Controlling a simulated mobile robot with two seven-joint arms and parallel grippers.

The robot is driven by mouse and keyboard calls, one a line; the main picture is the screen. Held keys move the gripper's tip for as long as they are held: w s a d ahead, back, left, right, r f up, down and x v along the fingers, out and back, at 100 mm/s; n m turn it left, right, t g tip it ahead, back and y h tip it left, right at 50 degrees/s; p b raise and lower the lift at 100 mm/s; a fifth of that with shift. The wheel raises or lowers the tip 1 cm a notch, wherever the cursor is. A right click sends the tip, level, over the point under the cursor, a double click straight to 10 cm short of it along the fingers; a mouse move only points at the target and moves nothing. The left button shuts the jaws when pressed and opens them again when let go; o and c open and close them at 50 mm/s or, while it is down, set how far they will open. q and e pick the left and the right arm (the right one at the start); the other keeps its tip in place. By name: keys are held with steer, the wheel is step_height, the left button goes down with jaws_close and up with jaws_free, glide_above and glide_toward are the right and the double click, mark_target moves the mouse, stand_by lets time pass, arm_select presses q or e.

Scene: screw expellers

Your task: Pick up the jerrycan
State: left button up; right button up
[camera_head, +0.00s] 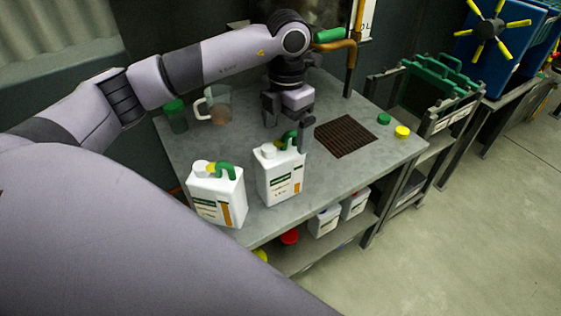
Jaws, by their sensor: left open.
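Two white jerrycans with green handles and printed labels stand upright on the grey metal table (230,150). One jerrycan (281,180) is near the middle of the table, and the other jerrycan (216,199) is to its left at the front edge. My left gripper (287,132) is open and points down over the top of the middle jerrycan. Its fingers are close to the green handle; whether they touch it I cannot tell. One finger partly hides the back of that jerrycan's top. My right gripper is out of view.
A clear jug (217,105) and a green-lidded jar (175,116) stand at the back left. A dark grate (346,135), a green cap (383,119) and a yellow cap (402,132) lie to the right. More white containers (325,221) sit on the lower shelf.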

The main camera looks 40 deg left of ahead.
mark_target(285, 139)
arm_select(q)
steer(key=shift+w+a+r, duration=0.1)
steer(key=shift+w+a, duration=0.1)
steer(key=shift+w, duration=0.05)
steer(key=shift+w+a, duration=0.1)
steer(key=f, duration=0.3)
steer(key=f+p, duration=0.1)
steer(key=f, duration=0.3)
steer(key=shift+w+a, duration=0.15)
steer(key=shift+a, duration=0.05)
steer(key=shift+c, duration=0.3)
steer(key=c, duration=1.5)
steer(key=shift+c, duration=0.9)
steer(key=shift+r, duration=0.1)
